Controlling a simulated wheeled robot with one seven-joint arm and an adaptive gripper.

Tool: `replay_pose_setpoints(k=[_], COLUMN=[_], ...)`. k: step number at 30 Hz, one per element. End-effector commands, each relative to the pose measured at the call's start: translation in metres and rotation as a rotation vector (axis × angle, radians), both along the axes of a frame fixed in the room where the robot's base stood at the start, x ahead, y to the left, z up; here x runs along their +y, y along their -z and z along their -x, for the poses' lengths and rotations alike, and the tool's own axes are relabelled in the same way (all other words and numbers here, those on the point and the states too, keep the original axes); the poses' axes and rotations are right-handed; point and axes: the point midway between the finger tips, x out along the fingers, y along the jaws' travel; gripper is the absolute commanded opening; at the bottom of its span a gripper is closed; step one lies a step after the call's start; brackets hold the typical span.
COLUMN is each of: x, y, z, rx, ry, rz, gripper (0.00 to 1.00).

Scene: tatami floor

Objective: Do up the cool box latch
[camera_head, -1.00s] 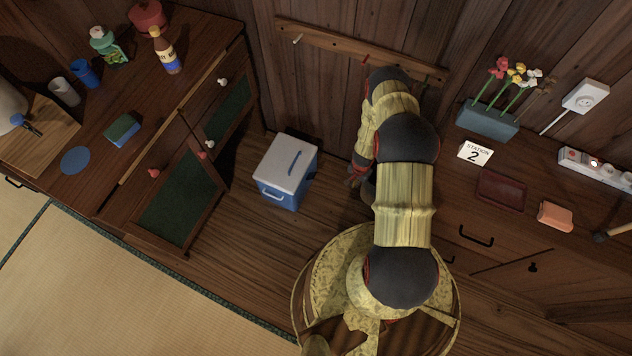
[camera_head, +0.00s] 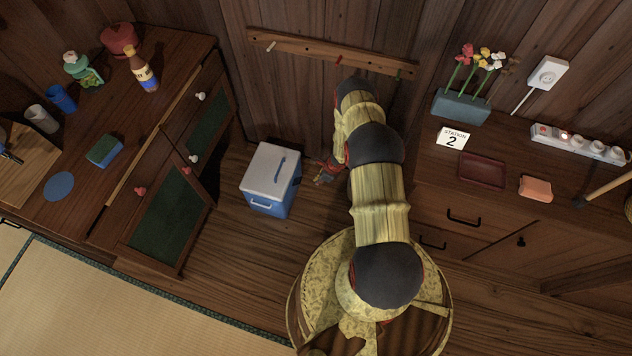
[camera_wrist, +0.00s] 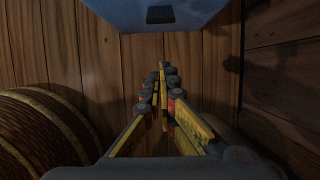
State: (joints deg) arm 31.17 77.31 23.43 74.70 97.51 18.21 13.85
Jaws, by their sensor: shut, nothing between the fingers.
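The cool box (camera_head: 270,201) stands on the wooden floor, with a blue body, a pale lid (camera_head: 262,166) and a blue bar on top. The lid looks down on the body. My gripper (camera_head: 322,177) is low beside the box's right side, apart from it. In the wrist view my gripper (camera_wrist: 162,72) has its yellow fingers together, empty. The blue box side (camera_wrist: 112,12) crosses the top of that view, with a dark block (camera_wrist: 160,14), seemingly the latch, beyond my fingertips. I cannot tell the latch's position; the head view hides that side.
A wooden cabinet with green door panels (camera_head: 165,222) stands left of the box. A drawer unit (camera_head: 470,240) is right of my arm. A peg rail (camera_head: 330,52) is on the wall behind. Open floor (camera_head: 235,250) lies in front of the box.

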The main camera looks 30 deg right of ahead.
Motion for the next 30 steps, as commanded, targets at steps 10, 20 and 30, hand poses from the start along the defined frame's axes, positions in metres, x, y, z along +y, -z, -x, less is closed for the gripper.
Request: replay_pose_setpoints(k=[10, 20, 30], x=[0.014, 0.031, 0.035], y=[0.066, 0.051, 0.045], z=[-0.016, -0.039, -0.043], rx=[0.002, 0.000, 0.002], ry=[-0.002, -0.003, -0.002], rz=[0.001, 0.001, 0.001], gripper=[0.00, 0.00, 0.00])
